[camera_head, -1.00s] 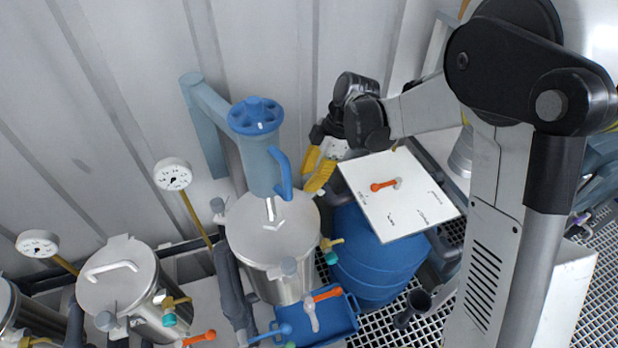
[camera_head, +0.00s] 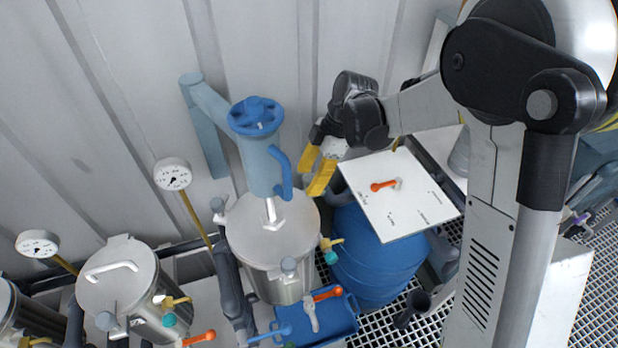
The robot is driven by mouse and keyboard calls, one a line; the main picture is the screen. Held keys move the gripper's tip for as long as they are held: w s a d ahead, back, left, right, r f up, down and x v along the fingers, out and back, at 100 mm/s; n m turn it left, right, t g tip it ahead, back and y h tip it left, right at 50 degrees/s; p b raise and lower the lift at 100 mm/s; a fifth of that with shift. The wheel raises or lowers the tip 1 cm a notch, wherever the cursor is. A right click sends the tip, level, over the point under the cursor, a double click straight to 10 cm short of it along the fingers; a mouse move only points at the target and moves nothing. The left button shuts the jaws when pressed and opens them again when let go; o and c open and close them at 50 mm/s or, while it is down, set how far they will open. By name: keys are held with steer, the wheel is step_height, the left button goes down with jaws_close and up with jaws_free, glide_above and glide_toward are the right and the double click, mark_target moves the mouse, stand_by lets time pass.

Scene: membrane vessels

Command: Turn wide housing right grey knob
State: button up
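The wide housing (camera_head: 245,236) is a steel vessel with a flat round lid, in the middle of the head view. One grey knob (camera_head: 288,265) is at its front right edge, and another grey knob (camera_head: 217,205) is at its left edge. My gripper (camera_head: 309,181) has two yellow fingers, spread apart with nothing visible between them. It is above and to the right of the lid, apart from both knobs, with its fingers pointing down and left.
A blue-handled unit (camera_head: 262,165) rises above the lid. A white panel with an orange lever (camera_head: 384,185) and a blue barrel (camera_head: 375,265) stand to the right. A blue tray (camera_head: 340,325) and an orange-handled valve (camera_head: 326,294) are in front. A narrower vessel (camera_head: 120,280) is to the left.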

steer(key=v, duration=1.2)
